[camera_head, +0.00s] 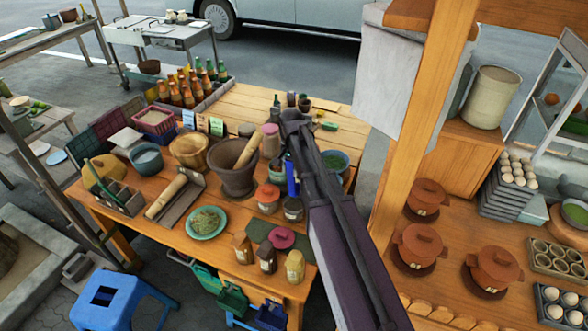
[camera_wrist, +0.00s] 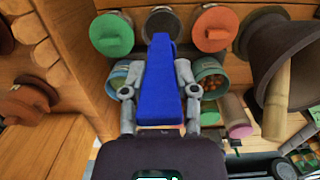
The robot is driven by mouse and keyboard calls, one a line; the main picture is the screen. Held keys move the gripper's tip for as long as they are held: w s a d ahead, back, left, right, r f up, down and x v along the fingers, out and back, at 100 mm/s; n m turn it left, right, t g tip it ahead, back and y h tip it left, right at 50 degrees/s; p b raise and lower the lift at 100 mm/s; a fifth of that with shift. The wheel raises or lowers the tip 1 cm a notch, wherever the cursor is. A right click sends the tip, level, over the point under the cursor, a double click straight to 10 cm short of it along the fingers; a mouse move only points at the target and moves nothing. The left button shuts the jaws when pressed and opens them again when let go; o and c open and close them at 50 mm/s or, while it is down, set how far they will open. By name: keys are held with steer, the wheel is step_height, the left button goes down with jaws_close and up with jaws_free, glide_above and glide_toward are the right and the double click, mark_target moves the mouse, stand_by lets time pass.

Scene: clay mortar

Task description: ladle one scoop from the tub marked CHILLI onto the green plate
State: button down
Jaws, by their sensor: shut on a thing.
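My gripper (camera_wrist: 159,80) is shut on a blue handle (camera_wrist: 165,88), its two fingers pressing the sides. The blue handle also shows in the head view (camera_head: 292,178), beside my arm. Its far end is hidden, so I cannot tell whether it has a scoop or holds anything. An open tub with orange-red pieces (camera_wrist: 210,84) stands right of the handle in the wrist view. Another open tub (camera_wrist: 118,73) is partly hidden behind the left finger. No CHILLI mark is readable. The green plate (camera_head: 191,229) lies left of my arm in the head view, with shredded greenish food on it.
Tubs with green (camera_wrist: 112,35), dark (camera_wrist: 161,22) and orange (camera_wrist: 214,28) lids stand in a row near the handle. Small jars (camera_head: 267,258) line the front edge. A wooden post (camera_head: 415,150) rises at right.

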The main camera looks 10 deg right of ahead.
steer(key=shift+a+f, duration=0.1)
steer(key=shift+a, duration=0.05)
stand_by(0.6)
step_height(320, 180, down, 11)
steer(key=b, duration=1.1)
steer(key=shift+r, duration=0.2)
stand_by(0.7)
step_height(320, 180, up, 9)
steer(key=p, duration=0.9)
steer(key=shift+r+p, duration=0.2)
steer(key=shift+p, duration=0.15)
